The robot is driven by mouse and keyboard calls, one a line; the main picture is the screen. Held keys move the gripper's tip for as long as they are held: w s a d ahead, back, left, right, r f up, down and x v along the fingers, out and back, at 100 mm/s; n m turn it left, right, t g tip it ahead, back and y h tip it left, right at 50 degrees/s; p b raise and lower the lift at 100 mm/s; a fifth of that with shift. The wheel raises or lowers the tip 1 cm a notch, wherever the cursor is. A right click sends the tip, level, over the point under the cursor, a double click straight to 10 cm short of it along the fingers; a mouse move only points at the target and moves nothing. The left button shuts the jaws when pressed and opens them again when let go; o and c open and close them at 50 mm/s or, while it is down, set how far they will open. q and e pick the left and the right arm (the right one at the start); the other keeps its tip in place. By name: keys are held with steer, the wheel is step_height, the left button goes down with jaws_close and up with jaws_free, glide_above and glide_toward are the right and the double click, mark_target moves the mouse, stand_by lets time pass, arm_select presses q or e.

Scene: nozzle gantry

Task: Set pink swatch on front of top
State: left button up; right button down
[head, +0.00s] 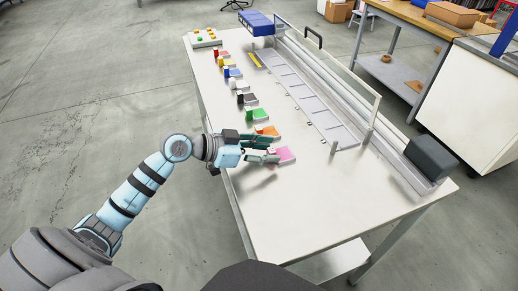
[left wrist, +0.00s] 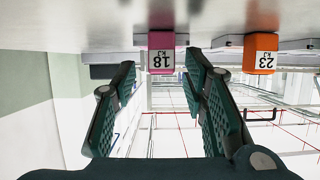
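The pink swatch (head: 287,155) lies flat at the near end of a row of coloured swatches on the white table. Its pink block, marked 18 (left wrist: 161,41), shows in the left wrist view between and beyond my fingertips. My left gripper (head: 272,149) is open at the swatch's left side, low over the table, its fingers pointing right. The left gripper (left wrist: 162,85) also shows open in the wrist view, with nothing clearly held. The gripper partly hides the block in the head view. My right gripper is not in view.
The orange swatch (head: 267,130), marked 23, is close behind the gripper. A grey slotted strip (head: 310,93) and a clear-panelled gantry (head: 345,85) run along the table's right side. A dark grey box (head: 430,157) caps the near end. The table's near part (head: 300,210) is clear.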

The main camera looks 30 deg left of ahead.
arm_select(q)
steer(key=p+v, duration=1)
steer(key=v, duration=0.1)
steer(key=shift+d+r, duration=0.1)
steer(key=shift+r, duration=0.35)
steer(key=shift+s+a+f+p, duration=0.15)
steer(key=shift+s+a+p, duration=0.15)
steer(key=shift+s+p, duration=0.1)
